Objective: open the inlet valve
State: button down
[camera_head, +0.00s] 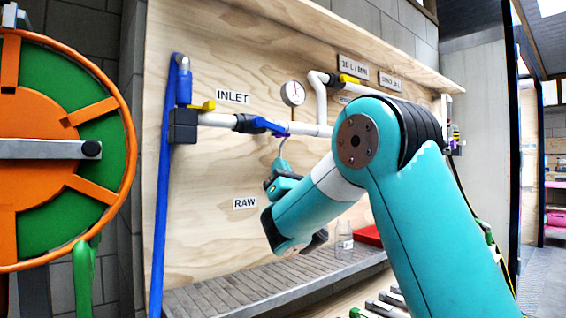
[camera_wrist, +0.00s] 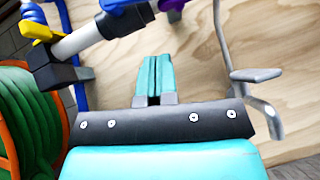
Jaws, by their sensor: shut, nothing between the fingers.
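The inlet pipe (camera_head: 218,120) runs white and level under the INLET sign (camera_head: 233,97). A yellow lever (camera_head: 203,106) sits at its left end above a black block (camera_head: 183,127). A black valve body with a blue handle (camera_head: 262,124) is farther right on the pipe. In the wrist view the yellow lever (camera_wrist: 38,31) is upper left, and the blue handle (camera_wrist: 122,5) is cut by the top edge. My gripper (camera_wrist: 154,60) is shut and empty, its teal fingers together. In the head view my gripper (camera_head: 281,183) is below the pipe, apart from both levers.
A pressure gauge (camera_head: 292,93) stands above the pipe. A thin grey spout (camera_wrist: 226,45) is right of my fingers. A blue vertical pipe (camera_head: 163,200) and an orange and green wheel (camera_head: 55,150) are at left. A slatted bench (camera_head: 250,285) lies below, with a glass jar (camera_head: 344,237).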

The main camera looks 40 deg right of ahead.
aim_at(271, 126)
notch_tip(271, 126, up, 7)
jog(key=w+d+p, duration=0.1)
jog(key=w+p, duration=0.2)
jog(key=p, duration=0.4)
jog(key=shift+d+f+p, duration=0.2)
jog(key=shift+d+p, duration=0.05)
jog(key=shift+p, duration=0.1)
